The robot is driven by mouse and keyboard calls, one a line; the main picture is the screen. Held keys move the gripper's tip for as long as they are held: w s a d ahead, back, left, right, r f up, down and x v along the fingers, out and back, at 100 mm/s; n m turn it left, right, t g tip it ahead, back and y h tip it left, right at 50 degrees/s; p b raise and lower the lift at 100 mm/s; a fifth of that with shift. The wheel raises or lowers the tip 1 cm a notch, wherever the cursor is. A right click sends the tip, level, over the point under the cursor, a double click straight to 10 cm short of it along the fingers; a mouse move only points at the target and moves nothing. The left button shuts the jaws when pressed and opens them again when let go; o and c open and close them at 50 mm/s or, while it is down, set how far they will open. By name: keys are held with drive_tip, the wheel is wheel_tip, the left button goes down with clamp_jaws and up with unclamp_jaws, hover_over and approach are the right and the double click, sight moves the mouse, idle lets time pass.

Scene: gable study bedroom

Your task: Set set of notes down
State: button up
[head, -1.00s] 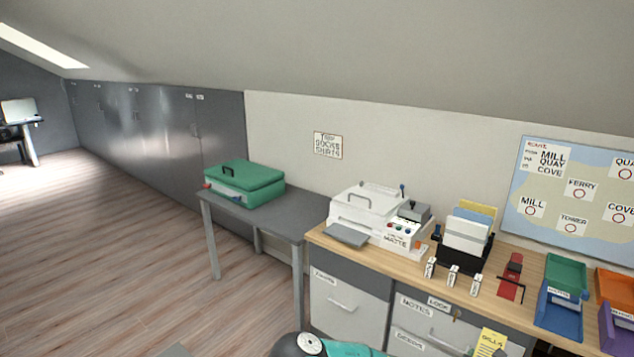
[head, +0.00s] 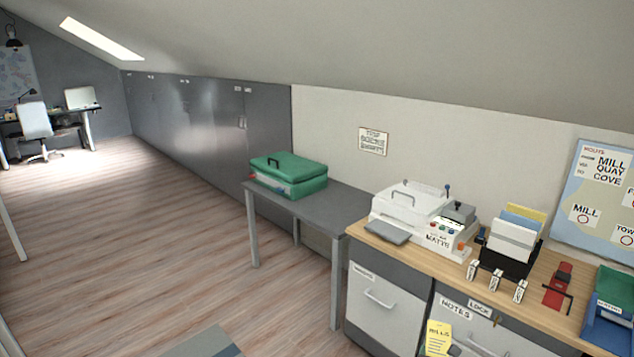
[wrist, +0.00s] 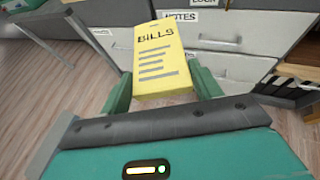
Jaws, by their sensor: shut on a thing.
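The set of notes is a yellow pad marked BILLS (wrist: 160,55). It is held between the green fingers of my gripper (wrist: 165,88), one finger on each side of its lower part. In the head view the pad (head: 438,339) shows at the bottom edge, in front of the drawer fronts and below the wooden desktop.
The wooden desk (head: 383,236) bears a white machine (head: 412,208), a black file holder (head: 508,255), a red stapler-like tool (head: 558,287) and trays (head: 612,300). A grey side table (head: 335,201) holds a green case (head: 290,175), with bare top to its right. Open floor lies left.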

drive_tip(key=w+a+f+n+t+y, duration=0.1)
drive_tip(key=a+n+y, duration=0.4)
drive_tip(key=a, duration=1.7)
drive_tip(key=shift+w+a+t+y, duration=0.2)
drive_tip(key=shift+t+y, duration=0.1)
drive_tip(key=shift+y, duration=0.1)
drive_tip(key=shift+d, duration=0.1)
